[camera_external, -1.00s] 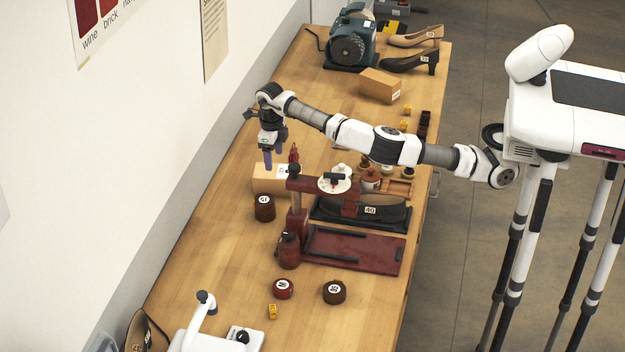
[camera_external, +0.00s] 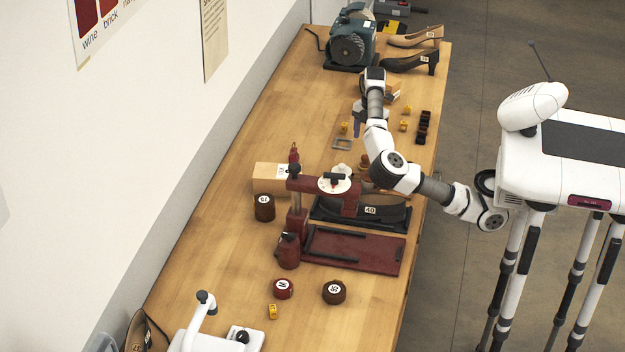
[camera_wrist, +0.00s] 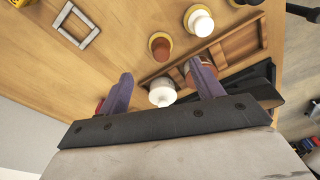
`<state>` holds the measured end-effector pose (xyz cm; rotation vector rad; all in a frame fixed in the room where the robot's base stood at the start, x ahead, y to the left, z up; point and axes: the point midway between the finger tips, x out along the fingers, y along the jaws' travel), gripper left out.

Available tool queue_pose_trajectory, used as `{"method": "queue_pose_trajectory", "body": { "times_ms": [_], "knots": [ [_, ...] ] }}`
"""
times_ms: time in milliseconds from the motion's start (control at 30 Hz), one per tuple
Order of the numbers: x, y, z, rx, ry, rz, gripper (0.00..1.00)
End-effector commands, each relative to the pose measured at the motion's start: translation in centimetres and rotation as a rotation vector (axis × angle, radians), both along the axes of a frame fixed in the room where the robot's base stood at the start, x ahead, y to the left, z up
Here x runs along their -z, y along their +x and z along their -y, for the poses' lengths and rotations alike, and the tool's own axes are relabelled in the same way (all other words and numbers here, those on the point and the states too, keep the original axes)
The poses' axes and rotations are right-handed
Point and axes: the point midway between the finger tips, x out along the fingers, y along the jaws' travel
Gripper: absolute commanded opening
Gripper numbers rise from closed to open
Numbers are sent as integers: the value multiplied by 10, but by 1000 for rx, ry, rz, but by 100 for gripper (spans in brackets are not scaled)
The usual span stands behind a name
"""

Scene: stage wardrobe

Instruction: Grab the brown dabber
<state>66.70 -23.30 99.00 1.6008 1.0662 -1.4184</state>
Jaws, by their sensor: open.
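In the wrist view a small knob-shaped piece with a brown top on a yellow base (camera_wrist: 160,46) stands on the bench, just beyond the gap between my fingertips; it looks like the brown dabber. A similar one with a white top (camera_wrist: 200,22) stands to its right. A reddish-brown one (camera_wrist: 203,72) is partly hidden behind my right finger. In the external view a brown knob (camera_external: 364,161) shows beside my arm, which hides most of this group. My gripper (camera_wrist: 161,68) is open and empty, its purple fingers (camera_external: 357,127) above the bench.
A white-topped jar (camera_wrist: 162,92) shows between my fingers. A wooden tray (camera_wrist: 236,45) lies right of the dabbers. A grey square frame (camera_external: 343,144) lies on the bench. The dark red press (camera_external: 352,247) and a black shoe (camera_external: 385,212) stand nearer the camera.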

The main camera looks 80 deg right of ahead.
Motion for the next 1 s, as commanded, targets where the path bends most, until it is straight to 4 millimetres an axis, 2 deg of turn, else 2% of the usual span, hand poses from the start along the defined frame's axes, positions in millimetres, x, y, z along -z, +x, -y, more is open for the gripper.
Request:
{"method": "queue_pose_trajectory", "body": {
  "times_ms": [33, 133, 467, 733, 1000],
  "knots": [
    [11, 0, -2, 0, 1, -2, 66],
    [27, 1, -4, 0, 1, -2, 66],
    [50, 2, -7, -3, 0, -2, 66],
    [88, 2, -12, -3, -2, -1, 66],
    [93, 3, -13, -4, -1, 1, 65]
  ]
}}
